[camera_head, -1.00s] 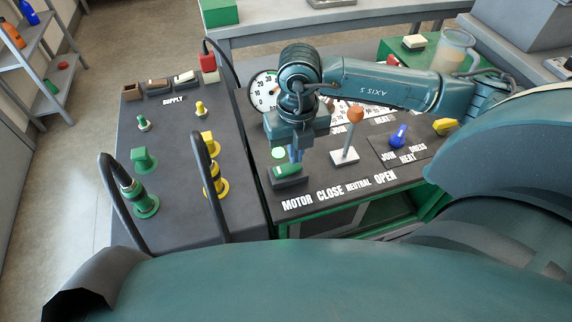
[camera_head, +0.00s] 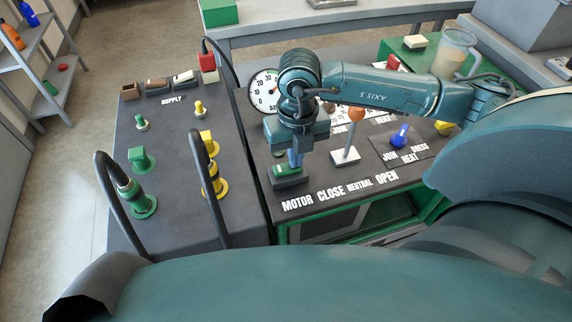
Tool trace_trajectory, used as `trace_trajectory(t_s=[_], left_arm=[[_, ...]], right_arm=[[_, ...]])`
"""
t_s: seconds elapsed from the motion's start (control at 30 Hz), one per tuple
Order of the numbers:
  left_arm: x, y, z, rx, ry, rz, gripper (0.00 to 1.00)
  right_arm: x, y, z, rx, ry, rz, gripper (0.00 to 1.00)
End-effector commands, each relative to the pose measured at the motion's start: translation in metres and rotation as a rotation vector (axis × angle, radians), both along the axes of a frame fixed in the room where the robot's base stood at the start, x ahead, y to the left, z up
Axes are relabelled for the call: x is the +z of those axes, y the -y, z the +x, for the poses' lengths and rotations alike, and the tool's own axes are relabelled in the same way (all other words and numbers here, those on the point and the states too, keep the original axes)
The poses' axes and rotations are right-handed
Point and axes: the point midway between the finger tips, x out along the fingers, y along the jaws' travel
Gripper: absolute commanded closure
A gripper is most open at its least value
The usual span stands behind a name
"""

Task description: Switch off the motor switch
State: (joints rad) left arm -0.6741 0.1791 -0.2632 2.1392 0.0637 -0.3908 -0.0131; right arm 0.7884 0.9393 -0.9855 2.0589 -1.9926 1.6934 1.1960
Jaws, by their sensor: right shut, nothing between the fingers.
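The motor switch (camera_head: 289,178) is a dark base with a green rocker, on the black panel top just above the white word MOTOR. My right gripper (camera_head: 295,163) comes down from above, its blue fingers shut with nothing between them. The fingertips are at the right part of the green rocker and hide some of it. I cannot tell whether they press on it or hover just above. My left gripper is not in view.
An orange-knobbed lever (camera_head: 347,146) stands close to the right of the switch. A blue knob (camera_head: 400,136) is farther right. A round gauge (camera_head: 264,92) is behind my right wrist. The supply panel (camera_head: 170,190) with hoses and couplings lies to the left.

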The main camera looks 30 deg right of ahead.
Motion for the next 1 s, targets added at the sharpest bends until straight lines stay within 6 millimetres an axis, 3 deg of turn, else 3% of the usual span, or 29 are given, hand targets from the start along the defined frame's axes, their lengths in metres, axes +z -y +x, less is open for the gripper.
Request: trace_trajectory(t_s=[0.27, 1.0], left_arm=[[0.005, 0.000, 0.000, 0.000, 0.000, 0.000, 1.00], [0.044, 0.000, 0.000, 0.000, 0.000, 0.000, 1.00]], right_arm=[[0.007, 0.000, 0.000, 0.000, 0.000, 0.001, 1.00], [0.067, 0.000, 0.000, 0.000, 0.002, 0.000, 1.00]])
